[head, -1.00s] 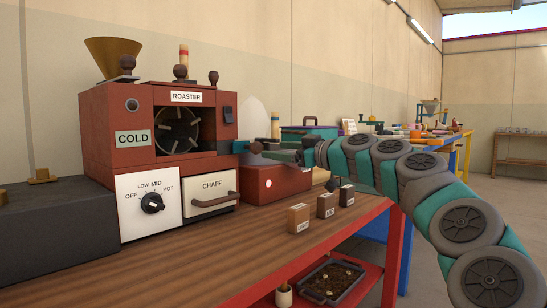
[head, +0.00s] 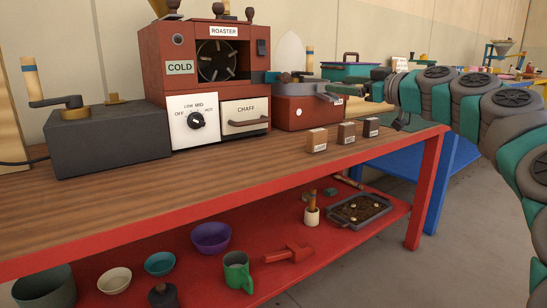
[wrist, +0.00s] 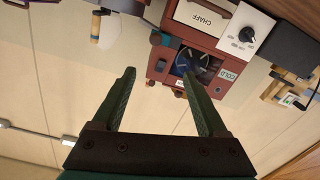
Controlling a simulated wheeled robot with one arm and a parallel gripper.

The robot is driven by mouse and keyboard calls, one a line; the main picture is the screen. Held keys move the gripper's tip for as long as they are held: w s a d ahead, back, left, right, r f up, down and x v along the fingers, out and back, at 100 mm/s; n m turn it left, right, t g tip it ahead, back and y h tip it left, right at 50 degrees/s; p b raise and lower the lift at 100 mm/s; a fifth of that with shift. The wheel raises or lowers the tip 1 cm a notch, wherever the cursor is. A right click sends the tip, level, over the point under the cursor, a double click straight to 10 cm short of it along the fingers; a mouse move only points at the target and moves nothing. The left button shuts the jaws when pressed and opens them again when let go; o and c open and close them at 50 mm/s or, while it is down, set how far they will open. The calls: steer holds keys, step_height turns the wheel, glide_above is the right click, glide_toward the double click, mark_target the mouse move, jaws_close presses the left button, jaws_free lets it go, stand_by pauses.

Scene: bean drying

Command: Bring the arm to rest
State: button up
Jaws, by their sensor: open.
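My arm reaches in from the right in the head view, bent, with its end above the red workbench. My gripper (head: 338,92) is at its end, pointing left, in front of the small red box (head: 300,115). In the wrist view my gripper (wrist: 159,72) shows its two green fingers wide apart with nothing between them. The red roaster (head: 158,72) stands left of my gripper; it also shows upside down beyond the fingertips in the wrist view (wrist: 160,67). Whether the gripper touches the red box is hard to tell.
Three small labelled blocks (head: 346,134) stand near the bench's front edge (head: 220,205). A dark grinder box (head: 108,140) with a crank is at left. The red lower shelf (head: 345,238) holds bowls, a green mug (head: 238,271) and a tray (head: 358,210). Floor at right is clear.

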steer(key=s+a+f+g+h+p, duration=0.1)
steer(key=s+a+f+g+p, duration=0.55)
steer(key=s+a, duration=0.95)
steer(key=s+d+f+m+g+h+p, duration=0.25)
steer(key=s+f+m+g+h, duration=0.2)
steer(key=s+f, duration=1.2)
steer(key=s+d+f+m+g+h+p, duration=0.1)
steer(key=s+d+f+m+g+h, duration=0.1)
steer(key=s+d+f, duration=0.3)
steer(key=s+d+f+m+g+h+p, duration=0.1)
steer(key=s+d+f+m+g+h, duration=0.2)
steer(key=s, duration=0.9)
steer(key=d+f, duration=0.2)
steer(key=d, duration=0.1)
steer(key=shift+m, duration=0.35)
steer(key=shift+r, duration=0.1)
